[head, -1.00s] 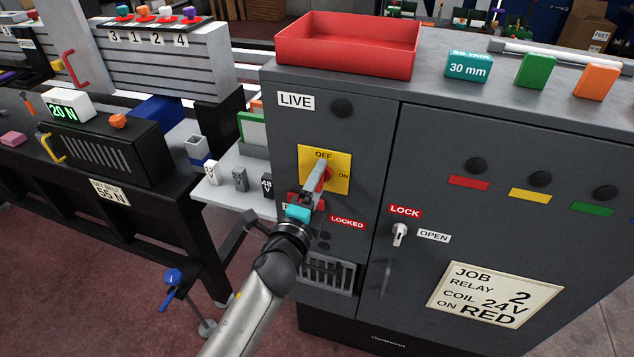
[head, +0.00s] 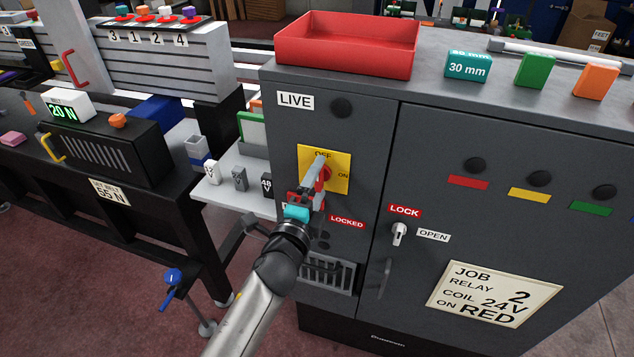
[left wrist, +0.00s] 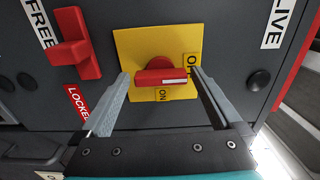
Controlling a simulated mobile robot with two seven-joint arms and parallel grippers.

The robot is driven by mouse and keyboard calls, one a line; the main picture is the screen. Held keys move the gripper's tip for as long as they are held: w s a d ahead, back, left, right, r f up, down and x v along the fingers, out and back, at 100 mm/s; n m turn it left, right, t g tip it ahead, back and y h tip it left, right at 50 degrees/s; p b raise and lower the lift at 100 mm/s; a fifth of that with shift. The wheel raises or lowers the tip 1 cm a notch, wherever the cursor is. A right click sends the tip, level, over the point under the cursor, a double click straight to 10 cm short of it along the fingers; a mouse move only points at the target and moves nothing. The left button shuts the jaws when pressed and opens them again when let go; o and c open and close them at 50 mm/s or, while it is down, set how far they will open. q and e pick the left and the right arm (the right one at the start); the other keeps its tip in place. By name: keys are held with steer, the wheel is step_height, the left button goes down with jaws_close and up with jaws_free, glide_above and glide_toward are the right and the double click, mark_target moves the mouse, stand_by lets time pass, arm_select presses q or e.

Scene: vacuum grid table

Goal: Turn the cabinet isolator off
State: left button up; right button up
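The cabinet isolator is a red handle (left wrist: 160,76) on a yellow plate (left wrist: 125,45), marked OFF and ON. In the left wrist view the white mark on the handle points toward OFF. In the head view the yellow plate (head: 338,184) is on the cabinet's left front, with the handle mostly hidden by my gripper. My left gripper (left wrist: 161,74) is open, one finger by each end of the handle; contact cannot be told. It also shows in the head view (head: 319,163). My right gripper is not in view.
A red T-shaped lever (left wrist: 77,50) sits beside the plate, near FREE and LOCKED labels. A small LOCK/OPEN key switch (head: 400,233) is to the right. A dark round lamp (head: 341,107) is by LIVE. A red tray (head: 347,62) stands on the cabinet.

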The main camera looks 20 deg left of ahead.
arm_select(q)
steer(key=s+b, duration=0.1)
steer(key=s, duration=1.4)
steer(key=shift+a, duration=0.35)
steer(key=shift+s, duration=0.1)
steer(key=s+d+f+n+g+b, duration=0.15)
steer(key=s+f+n+g, duration=0.3)
steer(key=f, duration=1.35)
steer(key=s+f+n+g+b, duration=0.2)
steer(key=s+f+n+g, duration=0.25)
steer(key=f, duration=1.35)
steer(key=s+a+f+n+g+b, duration=0.1)
steer(key=s+a+f+n+g, duration=0.1)
steer(key=s+f, duration=0.6)
steer(key=s+a+f+n+g+b, duration=0.1)
steer(key=s+a+f+n+g, duration=0.2)
steer(key=s, duration=1.2)
step_height(320, 180, down, 6)
steer(key=n+g, duration=0.1)
steer(key=g, duration=0.2)
steer(key=shift+a+n+y, duration=0.2)
steer(key=shift+n+y, duration=0.1)
steer(key=shift+n, duration=0.1)
